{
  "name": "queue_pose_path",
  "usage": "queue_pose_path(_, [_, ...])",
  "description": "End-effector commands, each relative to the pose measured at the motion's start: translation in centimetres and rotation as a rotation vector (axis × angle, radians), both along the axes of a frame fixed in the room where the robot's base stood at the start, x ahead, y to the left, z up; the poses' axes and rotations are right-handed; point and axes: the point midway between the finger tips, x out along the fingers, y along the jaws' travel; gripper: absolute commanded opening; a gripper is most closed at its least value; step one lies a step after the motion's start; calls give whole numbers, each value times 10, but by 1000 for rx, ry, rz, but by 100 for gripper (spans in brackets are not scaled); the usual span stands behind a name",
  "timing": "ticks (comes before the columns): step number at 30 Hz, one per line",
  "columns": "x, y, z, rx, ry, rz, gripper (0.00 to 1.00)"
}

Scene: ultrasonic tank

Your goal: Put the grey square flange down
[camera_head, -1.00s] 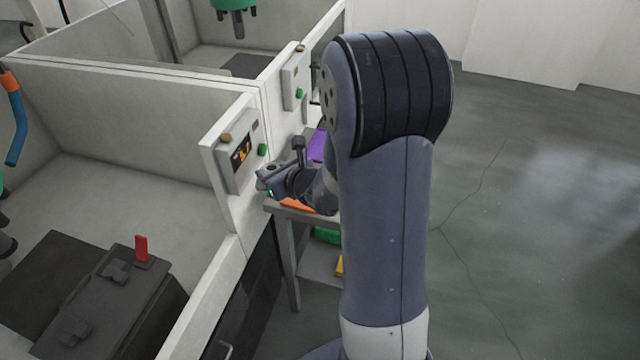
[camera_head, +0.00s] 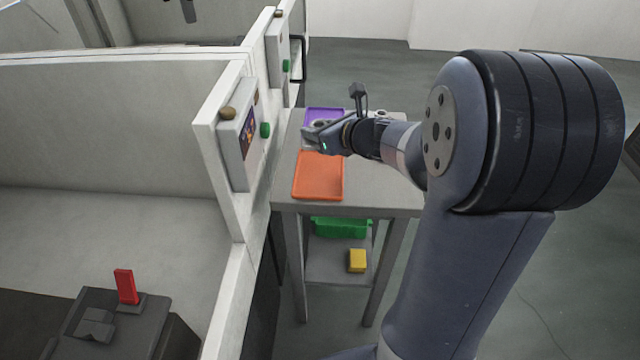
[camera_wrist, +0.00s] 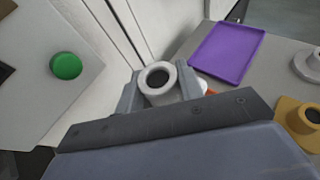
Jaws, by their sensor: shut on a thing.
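My gripper (camera_wrist: 160,88) is shut on the grey square flange (camera_wrist: 158,98). In the wrist view its round light-grey neck with a dark hole stands between the fingers. Its square base is hidden. In the head view my gripper (camera_head: 312,136) is above the table (camera_head: 390,190), over the area between the orange tray (camera_head: 318,188) and the purple tray (camera_head: 325,114). The flange is too small there to make out clearly. The purple tray also shows in the wrist view (camera_wrist: 228,52) and looks empty.
In the wrist view a yellow flange (camera_wrist: 302,122) and a pale grey flange (camera_wrist: 309,64) stand on the table at right. A white tank wall with a control box (camera_head: 240,145) and green button rises left of the table. A green bin (camera_head: 342,228) and yellow block (camera_head: 357,261) are on the lower shelf.

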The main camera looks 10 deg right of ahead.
Motion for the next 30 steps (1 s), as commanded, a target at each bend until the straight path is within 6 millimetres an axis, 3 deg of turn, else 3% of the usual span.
queue_pose_path(9, [0, -1, -50, 2, 3, 3, 6])
queue_pose_path(21, [0, -1, -96, 3, 2, 3, 6])
queue_pose_path(30, [0, -1, -99, 0, -2, 3, 6])
